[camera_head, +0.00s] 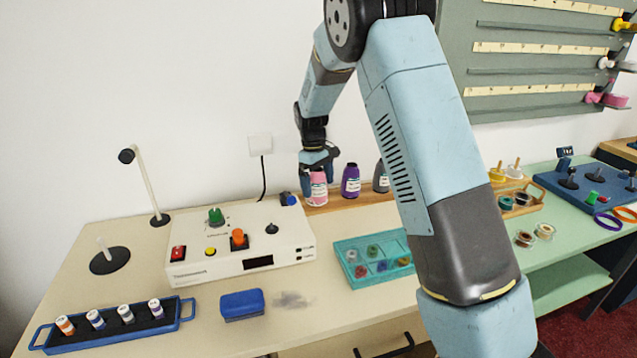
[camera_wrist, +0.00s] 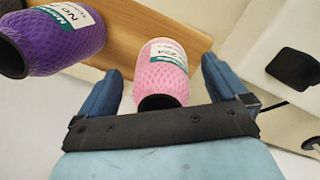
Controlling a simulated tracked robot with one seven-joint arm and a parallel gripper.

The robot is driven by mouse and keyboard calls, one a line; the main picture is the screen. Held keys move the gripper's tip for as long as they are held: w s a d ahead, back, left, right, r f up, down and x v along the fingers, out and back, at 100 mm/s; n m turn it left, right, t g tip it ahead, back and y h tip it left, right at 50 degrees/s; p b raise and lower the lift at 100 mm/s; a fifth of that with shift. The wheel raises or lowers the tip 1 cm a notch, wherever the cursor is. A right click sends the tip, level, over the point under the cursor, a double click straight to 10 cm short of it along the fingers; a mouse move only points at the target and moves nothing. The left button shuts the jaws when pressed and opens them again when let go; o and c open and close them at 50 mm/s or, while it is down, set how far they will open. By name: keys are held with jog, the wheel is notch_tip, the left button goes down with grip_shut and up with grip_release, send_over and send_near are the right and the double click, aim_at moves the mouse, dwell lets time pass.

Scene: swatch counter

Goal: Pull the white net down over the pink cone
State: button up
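The pink cone (camera_head: 318,188) stands on the wooden ledge at the back of the counter, at the left end of a row. It also shows in the wrist view (camera_wrist: 160,76), with a white and green label on its far part and a dark end near my gripper. A pale mesh pattern, which looks like the white net (camera_wrist: 152,84), covers its pink surface; I cannot tell where its edge lies. My gripper (camera_head: 319,168) is open, one finger on each side of the cone. In the wrist view a narrow gap shows on both sides.
A purple cone (camera_head: 350,181) stands close on the right, and a grey cone (camera_head: 381,177) beyond it. A white control box (camera_head: 240,262) with knobs lies in front to the left. A teal tray (camera_head: 345,262) and blue block (camera_head: 242,304) lie nearer.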

jog(key=r, duration=0.8)
jog(key=w+a+r, duration=0.1)
jog(key=r, duration=0.3)
jog(key=shift+w+r, duration=0.1)
jog(key=shift+r, duration=0.25)
jog(key=shift+a+r, duration=0.1)
jog(key=shift+r, duration=0.35)
